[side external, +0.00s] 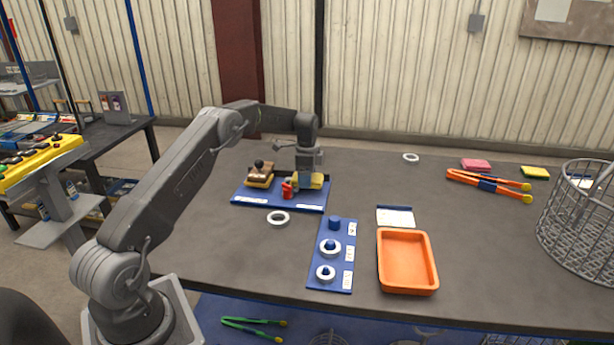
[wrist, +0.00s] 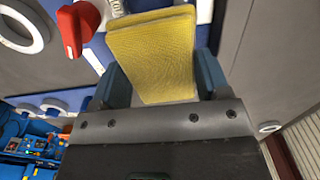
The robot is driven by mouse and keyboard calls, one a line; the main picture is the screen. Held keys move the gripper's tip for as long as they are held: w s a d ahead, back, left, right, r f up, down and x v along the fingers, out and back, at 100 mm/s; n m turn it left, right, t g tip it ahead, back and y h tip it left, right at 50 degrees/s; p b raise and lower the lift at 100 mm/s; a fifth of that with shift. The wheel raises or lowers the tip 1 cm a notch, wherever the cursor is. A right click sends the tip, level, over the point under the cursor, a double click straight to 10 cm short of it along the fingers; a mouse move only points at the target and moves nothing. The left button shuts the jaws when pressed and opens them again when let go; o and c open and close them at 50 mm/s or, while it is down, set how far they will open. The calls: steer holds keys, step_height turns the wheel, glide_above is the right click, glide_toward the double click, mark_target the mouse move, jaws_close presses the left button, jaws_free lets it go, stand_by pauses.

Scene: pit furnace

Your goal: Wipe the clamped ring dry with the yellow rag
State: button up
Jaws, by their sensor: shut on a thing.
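My gripper (side external: 308,170) is low over the right part of a blue board (side external: 250,199). It is shut on the yellow rag (side external: 317,183), which shows between the two blue-grey fingers in the wrist view (wrist: 155,50). A red clamp part (side external: 288,188) stands just left of the rag and shows at the upper left of the wrist view (wrist: 77,28). I cannot make out a ring in the clamp in either view. Whether the rag touches anything below it is hidden.
A loose white ring (side external: 278,218) lies in front of the board. A blue peg board (side external: 318,284) carries two white rings. An orange tray (side external: 434,268), orange tongs (side external: 487,184) and a wire basket (side external: 580,215) are to the right. The table between is clear.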

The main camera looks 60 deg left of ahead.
steer(key=shift+f, duration=0.5)
stand_by(0.7)
steer(key=shift+s, duration=0.1)
steer(key=shift+s+a, duration=0.6)
steer(key=shift+a, duration=0.1)
steer(key=shift+w+d, duration=0.1)
steer(key=shift+d, duration=0.05)
steer(key=shift+w+d+f, duration=0.1)
steer(key=shift+w+d, duration=0.5)
stand_by(0.3)
steer(key=shift+s+a, duration=0.1)
steer(key=shift+s+a+f, duration=0.1)
steer(key=shift+s+a, duration=0.55)
steer(key=shift+s, duration=0.05)
